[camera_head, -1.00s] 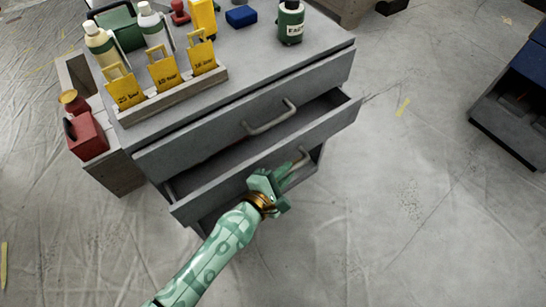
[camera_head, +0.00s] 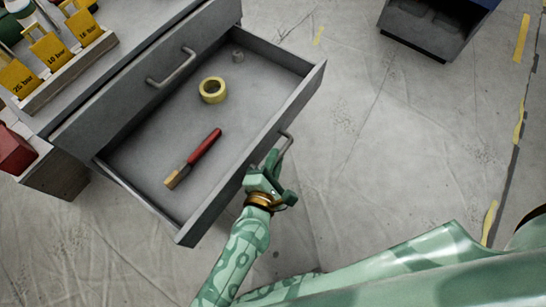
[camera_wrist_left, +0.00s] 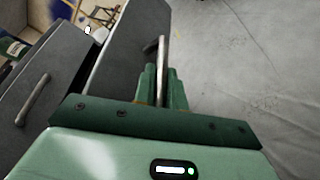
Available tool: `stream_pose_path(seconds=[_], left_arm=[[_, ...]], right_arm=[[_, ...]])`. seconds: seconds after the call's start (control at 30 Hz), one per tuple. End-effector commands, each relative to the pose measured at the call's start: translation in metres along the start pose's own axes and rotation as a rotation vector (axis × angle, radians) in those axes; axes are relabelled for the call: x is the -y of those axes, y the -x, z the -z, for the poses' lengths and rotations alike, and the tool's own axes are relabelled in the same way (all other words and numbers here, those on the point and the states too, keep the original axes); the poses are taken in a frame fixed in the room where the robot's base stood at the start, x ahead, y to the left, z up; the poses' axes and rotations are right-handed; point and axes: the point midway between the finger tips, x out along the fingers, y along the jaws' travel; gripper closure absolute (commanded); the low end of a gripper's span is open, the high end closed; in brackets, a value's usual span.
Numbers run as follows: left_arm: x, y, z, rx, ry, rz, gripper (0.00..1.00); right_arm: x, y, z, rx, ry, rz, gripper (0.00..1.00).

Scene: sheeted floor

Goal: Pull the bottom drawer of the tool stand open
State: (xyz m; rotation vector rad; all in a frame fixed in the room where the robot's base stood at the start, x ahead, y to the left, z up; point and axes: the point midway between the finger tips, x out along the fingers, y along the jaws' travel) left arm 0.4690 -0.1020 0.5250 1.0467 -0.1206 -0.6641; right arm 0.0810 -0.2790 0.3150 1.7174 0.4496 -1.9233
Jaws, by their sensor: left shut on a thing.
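The bottom drawer (camera_head: 262,137) of the grey tool stand (camera_head: 100,62) stands far out, its inside in plain view. My left gripper (camera_head: 276,160) is at the drawer's front face, shut on the bottom drawer's handle (camera_head: 287,143). In the left wrist view the handle (camera_wrist_left: 162,72) stands between the two green fingers (camera_wrist_left: 161,88). The upper drawer, with its own bar handle (camera_head: 171,68), is shut above it. My right gripper is not in view.
In the drawer lie a yellow tape roll (camera_head: 212,90), a red-handled brush (camera_head: 194,158) and a small grey piece (camera_head: 238,56). Yellow cards in a rack (camera_head: 70,72) stand on top. A red can (camera_head: 14,150) is at left. A dark cabinet (camera_head: 435,25) stands beyond clear floor.

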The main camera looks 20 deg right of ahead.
Motion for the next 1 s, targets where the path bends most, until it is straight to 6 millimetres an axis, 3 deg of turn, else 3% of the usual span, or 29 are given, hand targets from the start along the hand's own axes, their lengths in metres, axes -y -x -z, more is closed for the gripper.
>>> stream_pose_path(seconds=[0.5,0.53,0.6,1.0], left_arm=[[-0.0002,-0.0001,0.0007,-0.001,-0.001,0.0,1.0],[-0.0002,-0.0001,0.0007,-0.001,-0.001,0.0,0.82],[-0.0002,-0.0001,0.0007,-0.001,-0.001,0.0,0.66],[-0.0014,0.0015,-0.0013,-0.001,-0.001,-0.001,0.66]], right_arm=[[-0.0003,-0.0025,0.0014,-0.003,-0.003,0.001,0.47],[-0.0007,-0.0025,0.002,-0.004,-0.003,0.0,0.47],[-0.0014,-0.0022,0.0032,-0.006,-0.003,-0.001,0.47],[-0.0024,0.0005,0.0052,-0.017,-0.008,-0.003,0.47]])
